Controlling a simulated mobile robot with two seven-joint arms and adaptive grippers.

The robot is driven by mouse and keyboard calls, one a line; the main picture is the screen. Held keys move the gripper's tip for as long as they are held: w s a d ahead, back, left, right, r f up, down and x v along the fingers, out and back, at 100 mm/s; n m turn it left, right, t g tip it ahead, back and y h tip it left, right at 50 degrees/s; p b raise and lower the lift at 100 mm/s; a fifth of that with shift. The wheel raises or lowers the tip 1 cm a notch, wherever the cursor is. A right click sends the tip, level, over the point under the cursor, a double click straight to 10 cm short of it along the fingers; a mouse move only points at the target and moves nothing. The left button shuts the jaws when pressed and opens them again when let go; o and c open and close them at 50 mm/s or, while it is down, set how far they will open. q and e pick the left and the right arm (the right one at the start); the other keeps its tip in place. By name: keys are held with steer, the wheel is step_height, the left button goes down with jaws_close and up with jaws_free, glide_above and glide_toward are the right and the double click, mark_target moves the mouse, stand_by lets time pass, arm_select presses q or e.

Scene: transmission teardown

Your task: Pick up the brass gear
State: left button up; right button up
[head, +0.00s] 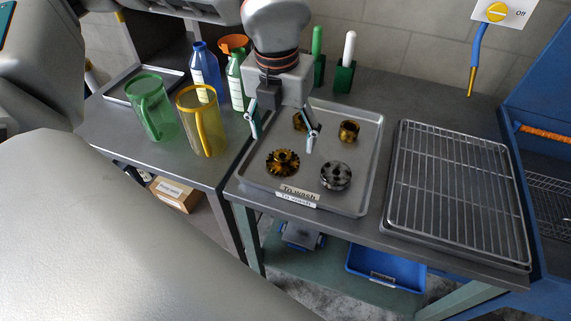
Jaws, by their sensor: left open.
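A toothed brass gear (283,162) with a raised hub lies in the front left of a grey metal tray (370,155) labelled "To wash". A small brass part (299,121) lies behind it, partly hidden by a finger. Another brass part (348,131), shaped like a short cylinder, stands further right. A grey metal gear (335,176) lies at the front right. My left gripper (283,138) is open and empty, pointing down over the tray's left side, behind the toothed gear in the picture. Its height above the tray is hard to tell. My right gripper is out of view.
A wire rack (462,190) lies right of the tray. Green (151,112) and yellow (203,125) jugs stand left, with blue (206,68) and green (238,82) bottles behind. Two green holders (344,78) stand behind the tray. A blue bin (385,272) is below.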

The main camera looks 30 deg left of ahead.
mark_target(283, 155)
arm_select(q)
steer(key=shift+f, duration=0.8)
steer(key=f, duration=0.5)
steer(key=shift+w+a+f, duration=0.3)
steer(key=shift+w+a, duration=0.1)
steer(key=shift+r, duration=0.1)
steer(key=c, duration=1.7)
